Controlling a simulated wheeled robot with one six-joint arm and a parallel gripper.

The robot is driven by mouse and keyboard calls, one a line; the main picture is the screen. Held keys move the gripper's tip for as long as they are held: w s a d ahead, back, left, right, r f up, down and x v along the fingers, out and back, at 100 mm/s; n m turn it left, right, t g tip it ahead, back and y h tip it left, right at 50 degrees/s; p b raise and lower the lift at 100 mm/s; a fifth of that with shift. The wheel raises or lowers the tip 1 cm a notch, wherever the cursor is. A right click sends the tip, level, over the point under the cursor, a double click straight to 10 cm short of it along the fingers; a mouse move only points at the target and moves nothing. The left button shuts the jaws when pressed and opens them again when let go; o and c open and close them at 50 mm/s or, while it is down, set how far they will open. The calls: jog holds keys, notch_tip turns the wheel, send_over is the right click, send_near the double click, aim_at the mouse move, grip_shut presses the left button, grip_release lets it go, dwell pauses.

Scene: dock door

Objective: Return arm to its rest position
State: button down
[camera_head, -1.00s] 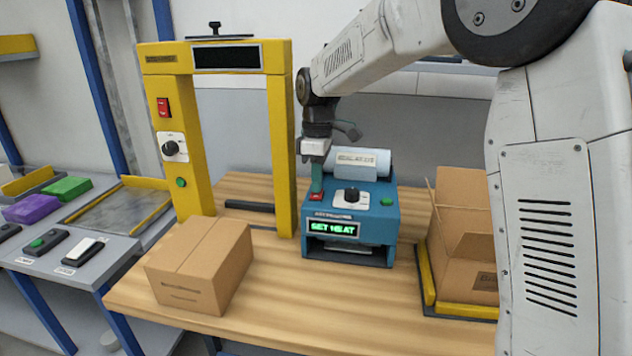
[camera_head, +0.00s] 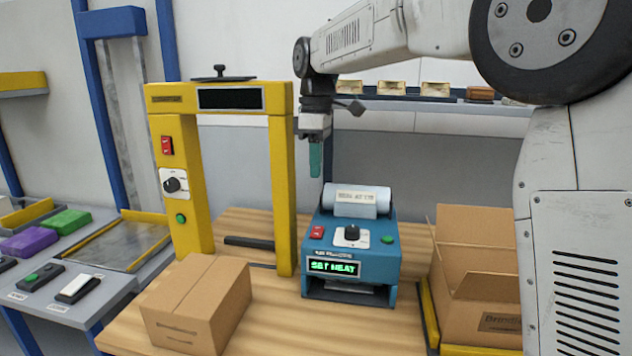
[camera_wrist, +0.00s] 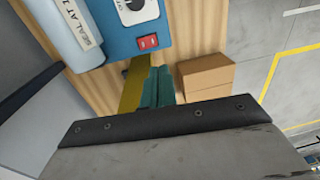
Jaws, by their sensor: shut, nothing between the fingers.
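My gripper (camera_head: 315,158) hangs from my arm, pointing down, with its teal fingers shut and nothing between them. It is in the air above and a little behind the blue sealing machine (camera_head: 322,285), clear of it. The machine shows a red switch (camera_head: 317,232), a dial, a green button and a lit display reading "SET HEAT". In the wrist view, the closed teal fingers (camera_wrist: 157,88) show below the machine's red switch (camera_wrist: 148,41).
A yellow gantry frame (camera_head: 285,200) stands close left of my gripper. A closed carton (camera_head: 195,300) sits at the table's front left, an open carton (camera_head: 475,300) at the right. A shelf (camera_head: 450,100) with small boxes runs along the back wall.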

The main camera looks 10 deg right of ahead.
jog(key=shift+r, duration=0.2)
dwell(0.3)
jog(key=s+d+f+m, duration=0.3)
jog(key=s+m, duration=0.1)
jog(key=s, duration=0.8)
jog(key=s+d+f+m+t, duration=0.1)
jog(key=s+d+f+m, duration=0.3)
jog(key=s, duration=0.8)
jog(key=s+d+f+m+t, duration=0.1)
jog(key=s+d+f+m, duration=0.3)
jog(key=s, duration=0.8)
jog(key=shift+f+m, duration=0.15)
jog(key=shift+m, duration=0.35)
